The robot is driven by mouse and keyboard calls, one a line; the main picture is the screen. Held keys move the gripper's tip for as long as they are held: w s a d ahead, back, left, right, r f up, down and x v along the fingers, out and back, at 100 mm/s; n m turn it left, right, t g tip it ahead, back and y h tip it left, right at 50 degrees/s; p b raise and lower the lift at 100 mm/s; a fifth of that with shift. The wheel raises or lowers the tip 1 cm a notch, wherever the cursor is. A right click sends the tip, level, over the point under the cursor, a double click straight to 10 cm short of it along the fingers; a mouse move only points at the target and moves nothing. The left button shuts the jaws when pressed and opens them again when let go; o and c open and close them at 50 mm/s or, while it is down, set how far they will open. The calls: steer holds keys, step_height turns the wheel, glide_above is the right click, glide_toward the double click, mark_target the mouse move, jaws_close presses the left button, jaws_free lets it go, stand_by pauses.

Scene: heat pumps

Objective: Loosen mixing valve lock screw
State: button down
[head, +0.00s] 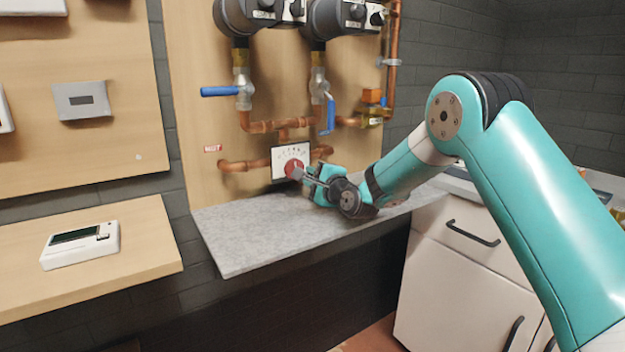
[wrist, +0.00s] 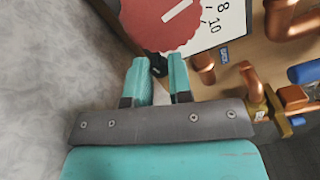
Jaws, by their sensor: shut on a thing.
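The mixing valve has a red knob (head: 292,167) in front of a white scale plate (head: 280,154), on the wooden board above the grey shelf. In the wrist view the red knob (wrist: 165,24) fills the top middle, with a white pointer line, and the plate (wrist: 234,22) shows numbers 8 and 10. My gripper (head: 308,176) is at the knob's lower right. In the wrist view my gripper (wrist: 160,68) is shut on a small dark piece, the lock screw (wrist: 158,66), just below the knob's edge. The fingers hide most of the screw.
Copper pipes (head: 245,164) run beside the valve. Blue lever handles (head: 219,91) sit above it, below two grey pumps (head: 336,18). The grey shelf (head: 262,235) below is bare. A white device (head: 80,245) lies on the wooden ledge at left. A white cabinet (head: 455,285) stands at right.

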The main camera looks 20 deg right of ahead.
steer(key=c, duration=1)
jaws_free()
steer(key=shift+c, duration=0.2)
steer(key=b+v, duration=0.4)
steer(key=v, duration=1.3)
steer(key=shift+s, duration=0.2)
